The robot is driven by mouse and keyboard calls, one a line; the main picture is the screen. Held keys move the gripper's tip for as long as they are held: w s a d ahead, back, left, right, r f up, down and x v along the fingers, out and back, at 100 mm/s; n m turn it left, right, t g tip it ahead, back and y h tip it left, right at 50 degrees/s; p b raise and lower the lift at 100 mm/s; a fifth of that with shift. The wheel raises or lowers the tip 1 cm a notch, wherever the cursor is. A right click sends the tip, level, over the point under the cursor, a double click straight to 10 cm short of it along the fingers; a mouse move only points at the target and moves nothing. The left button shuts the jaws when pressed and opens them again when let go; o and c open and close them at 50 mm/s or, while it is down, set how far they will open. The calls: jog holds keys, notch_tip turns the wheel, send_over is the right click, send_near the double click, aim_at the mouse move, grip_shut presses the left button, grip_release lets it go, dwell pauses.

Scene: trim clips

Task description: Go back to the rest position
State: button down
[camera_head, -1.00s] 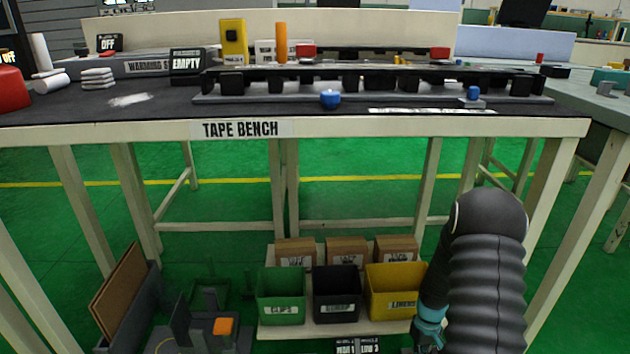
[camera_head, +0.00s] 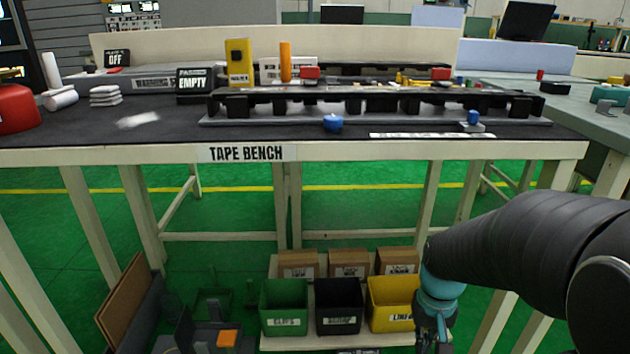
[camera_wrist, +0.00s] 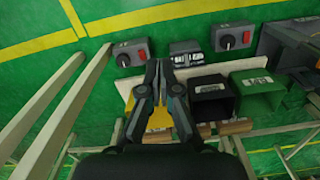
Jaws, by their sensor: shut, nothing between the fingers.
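My gripper (camera_head: 434,340) is at the lower right in the head view, beside the yellow bin (camera_head: 391,303), pointing down. In the wrist view my gripper (camera_wrist: 161,66) is shut and empty, with its fingers in front of the yellow bin (camera_wrist: 158,120). The black bin (camera_wrist: 210,98) and the green bin (camera_wrist: 260,90) are to the right of the fingers there. My arm reaches in from the right edge of the head view. Whether the gripper touches the yellow bin cannot be told.
The tape bench (camera_head: 350,151) stands ahead, holding a long black fixture (camera_head: 380,97) with blue knobs. Cardboard boxes (camera_head: 349,262) sit behind the bins. In the wrist view, two grey switch boxes (camera_wrist: 132,52) lie near the fingers. Bench legs (camera_head: 455,200) stand close to my arm.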

jog(key=s+a+r+t+p, duration=0.1)
jog(key=s+a+r+t, duration=0.1)
jog(key=s+r, duration=0.3)
jog(key=s+a+r+n+t+p, duration=0.1)
jog(key=s+r, duration=0.4)
jog(key=r, duration=0.8)
jog(key=a+t+p, duration=0.1)
jog(key=a+t, duration=0.1)
jog(key=shift+a+t, duration=0.2)
jog(key=shift+t, duration=0.2)
jog(key=shift+a+n, duration=0.15)
jog(key=shift+n, duration=0.15)
dwell(1.6)
